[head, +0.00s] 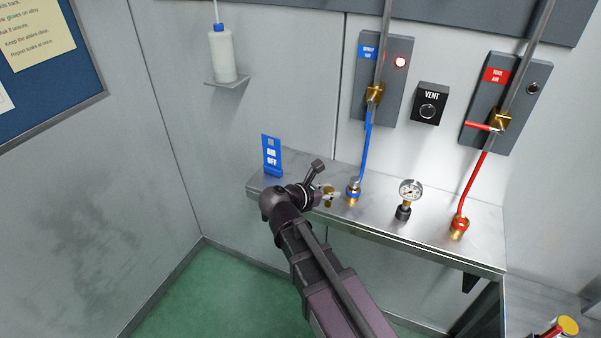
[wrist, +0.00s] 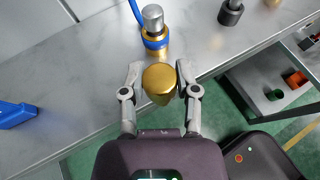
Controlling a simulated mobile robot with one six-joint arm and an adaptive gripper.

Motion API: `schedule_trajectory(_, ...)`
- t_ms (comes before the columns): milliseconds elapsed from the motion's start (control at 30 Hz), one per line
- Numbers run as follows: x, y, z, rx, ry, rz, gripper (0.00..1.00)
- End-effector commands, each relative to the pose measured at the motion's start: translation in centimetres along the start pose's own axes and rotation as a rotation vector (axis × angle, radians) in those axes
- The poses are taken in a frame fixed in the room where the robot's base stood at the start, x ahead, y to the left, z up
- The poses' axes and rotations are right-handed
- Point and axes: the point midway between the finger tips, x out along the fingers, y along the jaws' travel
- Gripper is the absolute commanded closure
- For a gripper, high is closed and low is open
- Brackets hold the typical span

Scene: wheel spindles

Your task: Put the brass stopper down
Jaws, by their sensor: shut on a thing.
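The brass stopper (wrist: 159,78) is a round gold plug with a flat top and a tapering body. My gripper (wrist: 159,86) is shut on it, one finger on each side. In the wrist view it overlaps the front edge of the metal shelf (wrist: 70,75); I cannot tell whether it touches the shelf. In the head view the stopper (head: 328,190) is a small gold spot at my gripper (head: 325,197), partly hidden by the fingers, left of the blue-ringed brass fitting (head: 353,194).
A blue hose runs up from that fitting. A pressure gauge (head: 410,191) on a black base and a red-ringed fitting (head: 459,226) stand farther right. A blue "AIR OFF" sign (head: 271,157) stands at the left end. Bare shelf shows between the sign and the blue-ringed fitting.

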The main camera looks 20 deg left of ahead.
Motion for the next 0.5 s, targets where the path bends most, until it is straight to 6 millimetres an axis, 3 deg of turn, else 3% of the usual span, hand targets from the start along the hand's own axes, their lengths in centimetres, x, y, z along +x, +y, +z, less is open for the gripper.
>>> schedule_trajectory(500, 3.1, 9.4, 0.1, 0.000, 0.000, -0.001, 1.00)
